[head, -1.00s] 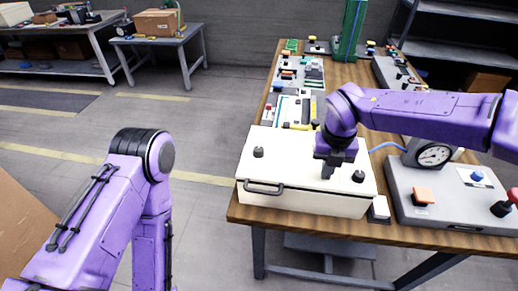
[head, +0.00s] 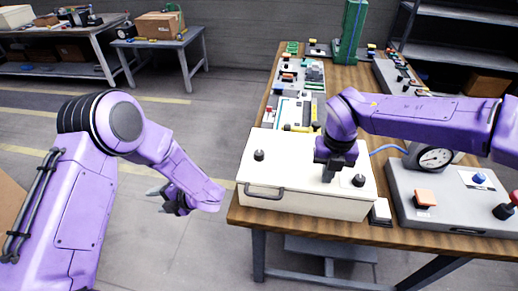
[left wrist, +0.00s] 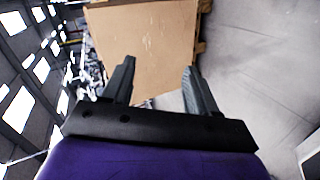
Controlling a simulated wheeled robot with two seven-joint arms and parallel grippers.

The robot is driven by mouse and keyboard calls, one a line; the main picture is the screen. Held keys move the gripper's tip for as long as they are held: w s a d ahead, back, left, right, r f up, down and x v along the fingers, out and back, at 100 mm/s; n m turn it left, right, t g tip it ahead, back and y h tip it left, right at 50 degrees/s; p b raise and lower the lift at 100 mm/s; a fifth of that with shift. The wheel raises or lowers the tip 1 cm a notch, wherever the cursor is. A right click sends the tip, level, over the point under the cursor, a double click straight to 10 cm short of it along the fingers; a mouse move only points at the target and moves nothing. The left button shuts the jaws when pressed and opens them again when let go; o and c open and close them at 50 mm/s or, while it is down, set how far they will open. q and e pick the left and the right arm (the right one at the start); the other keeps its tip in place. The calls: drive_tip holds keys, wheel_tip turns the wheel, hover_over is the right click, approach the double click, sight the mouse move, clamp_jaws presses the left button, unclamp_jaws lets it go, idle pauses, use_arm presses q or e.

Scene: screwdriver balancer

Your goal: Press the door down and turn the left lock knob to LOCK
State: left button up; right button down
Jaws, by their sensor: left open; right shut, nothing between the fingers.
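The white box with the door as its lid (head: 285,172) sits at the table's near left corner and looks closed, with a dark handle (head: 264,192) on its front. The left lock knob (head: 259,155) is black and stands on the lid's left side; its setting is too small to read. A second black knob (head: 359,180) stands on the right side. My right gripper (head: 327,176) is shut and points down onto the lid between the knobs, seeming to touch it. My left gripper (head: 168,198) is open and empty, left of the table and apart from the box; its fingers show in the left wrist view (left wrist: 158,85).
A cardboard box (left wrist: 145,45) shows in the left wrist view.

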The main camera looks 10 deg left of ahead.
use_arm(q)
wheel_tip(320, 180, up, 4)
drive_tip(key=w+d+n+g+h, duration=0.2)
drive_tip(key=w+d+n+g, duration=0.1)
drive_tip(key=n, duration=0.3)
drive_tip(key=n+t+h, duration=0.3)
drive_tip(key=n+h, duration=0.5)
drive_tip(key=h, duration=0.3)
approach(259, 153)
wheel_tip(259, 153, down, 9)
drive_tip(key=shift+w+r, duration=0.1)
drive_tip(key=shift+w, duration=0.05)
drive_tip(key=c, duration=1.1)
